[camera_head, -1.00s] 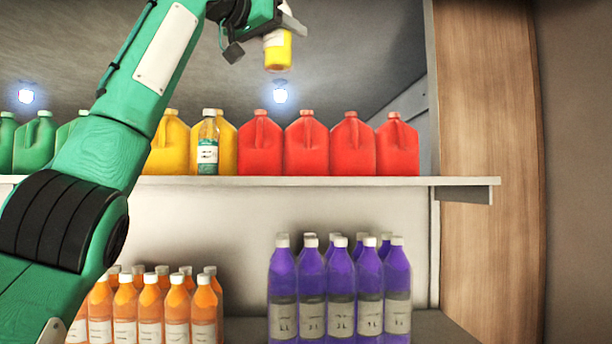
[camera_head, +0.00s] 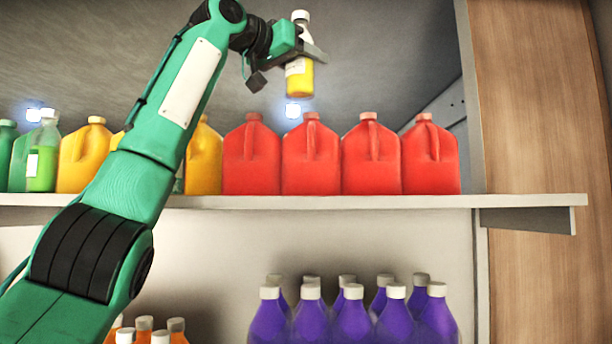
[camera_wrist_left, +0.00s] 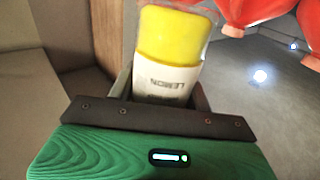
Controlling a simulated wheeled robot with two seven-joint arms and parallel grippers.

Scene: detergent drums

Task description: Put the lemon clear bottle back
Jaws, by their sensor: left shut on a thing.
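The lemon clear bottle (camera_head: 299,82) has a white cap, a white label and yellow liquid in its lower part. My left gripper (camera_head: 306,54) is shut on it around the middle and holds it nearly upright in the air, above the red jugs in the picture. In the left wrist view the bottle (camera_wrist_left: 168,60) shows upside down between the fingers, with "LEMON" on its label. The upper shelf (camera_head: 380,202) is below the bottle in the head view. My right gripper is not in view.
Red jugs (camera_head: 311,158) and yellow jugs (camera_head: 84,158) line the upper shelf. A clear bottle with green liquid (camera_head: 42,165) stands at the left. Purple bottles (camera_head: 352,318) and orange bottles (camera_head: 145,334) are below. A wooden panel (camera_head: 535,120) bounds the right side.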

